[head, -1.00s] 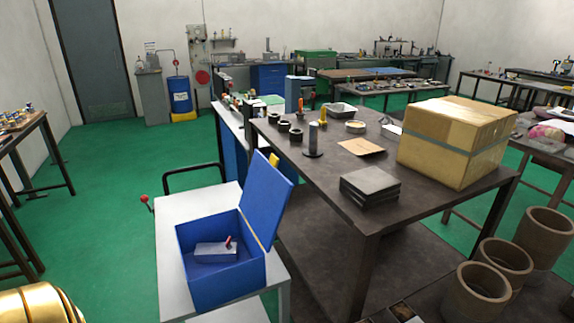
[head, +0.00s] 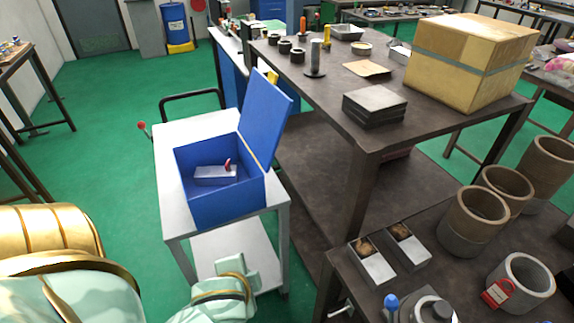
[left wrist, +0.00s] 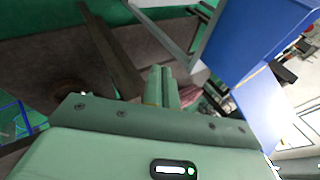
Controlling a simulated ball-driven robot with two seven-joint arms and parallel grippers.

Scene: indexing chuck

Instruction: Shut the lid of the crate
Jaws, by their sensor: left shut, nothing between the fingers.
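The blue crate (head: 225,205) stands on a white cart. Its blue lid (head: 264,118) is open, raised steeply and leaning outward along the right side. A pale block with a red piece (head: 215,174) lies inside the crate. In the left wrist view, blue panels of the crate and lid (left wrist: 258,108) show at the right; I cannot tell clearly which panel is which. My left gripper (left wrist: 162,76) is shut and empty, apart from the blue panels. In the head view my left arm comes in low at the left, in front of the cart. My right gripper is not in view.
The white cart (head: 172,190) has a black handle and a lower shelf. A dark table (head: 330,108) stands close to the lid's right, carrying black plates (head: 374,107) and a cardboard box (head: 470,62). A lower bench with pots is at the right front. Green floor is free at left.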

